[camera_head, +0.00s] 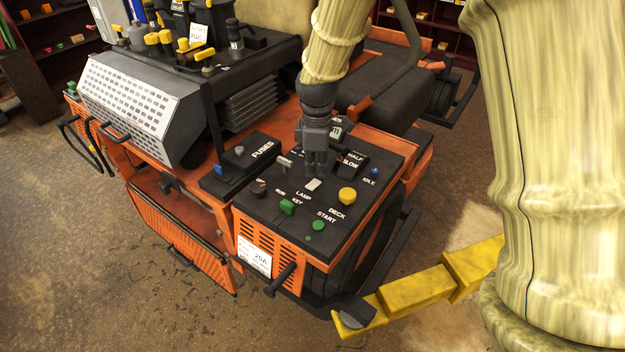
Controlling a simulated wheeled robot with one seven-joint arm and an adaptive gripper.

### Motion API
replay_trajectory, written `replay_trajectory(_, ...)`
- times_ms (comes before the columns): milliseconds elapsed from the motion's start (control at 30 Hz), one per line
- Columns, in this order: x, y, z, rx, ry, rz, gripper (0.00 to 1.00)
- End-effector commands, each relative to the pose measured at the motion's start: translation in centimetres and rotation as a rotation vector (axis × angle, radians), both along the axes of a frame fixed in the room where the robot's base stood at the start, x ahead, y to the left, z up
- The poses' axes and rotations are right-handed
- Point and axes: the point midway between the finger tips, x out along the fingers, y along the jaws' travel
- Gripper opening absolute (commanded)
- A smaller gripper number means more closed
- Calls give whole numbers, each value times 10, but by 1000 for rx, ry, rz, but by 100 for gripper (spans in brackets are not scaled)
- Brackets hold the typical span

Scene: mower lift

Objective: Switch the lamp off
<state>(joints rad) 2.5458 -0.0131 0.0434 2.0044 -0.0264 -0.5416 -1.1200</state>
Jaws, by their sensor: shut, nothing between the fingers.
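The lamp switch (313,184) is a small light-grey rocker on the black top of the control panel (262,211), just above the word LAMP. My gripper (315,173) points down over the panel. Its fingers are shut with nothing between them, and the tips are right at the far edge of the lamp switch in the picture. I cannot tell whether they touch it. The gripper hides the part of the panel behind it. Which way the rocker is tipped is too small to tell.
The FUSES box (247,154) lies left. A yellow bar (415,290) juts out at lower right.

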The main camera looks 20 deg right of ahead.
Motion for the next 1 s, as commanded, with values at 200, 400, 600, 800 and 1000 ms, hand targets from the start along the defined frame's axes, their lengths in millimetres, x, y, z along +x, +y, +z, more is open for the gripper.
replay_trajectory(200, 0, 0, 16, 1, 0, 0, 0)
replay_trajectory(400, 0, 0, 28, 1, 0, 0, 0)
replay_trajectory(600, 0, 0, 40, 1, 0, 0, 0)
replay_trajectory(800, 0, 0, 46, 0, 0, 1, 0)
replay_trajectory(1000, 0, 0, 46, 0, 0, 0, 0)
